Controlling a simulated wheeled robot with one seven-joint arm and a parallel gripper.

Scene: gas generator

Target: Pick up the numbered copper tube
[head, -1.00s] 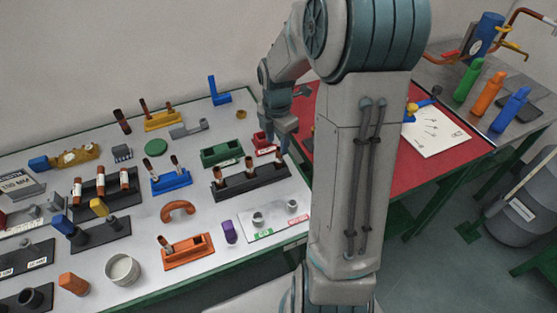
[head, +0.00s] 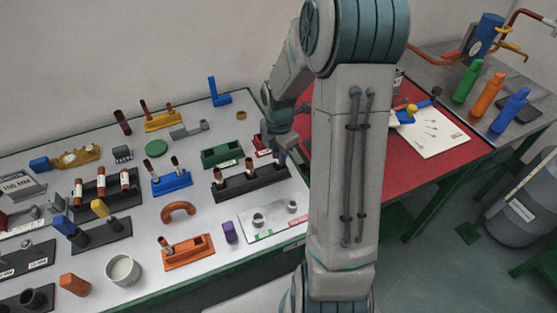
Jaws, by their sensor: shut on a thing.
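The long black holder (head: 252,186) stands on the white table and has a copper tube (head: 249,164) upright near its middle. My gripper (head: 281,158) is low over the right end of this holder, shut on a copper tube there. The fingers mostly hide that tube, so I cannot read any number or tell whether its foot is still in the holder. Other copper tubes with white labels (head: 101,180) stand upright in a black rack at the left of the table.
A blue holder (head: 171,183) and a green holder (head: 222,157) stand close to the black one. An orange holder (head: 188,254) and a purple block (head: 229,232) are nearer. A red table (head: 350,150) lies to the right, partly behind my arm.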

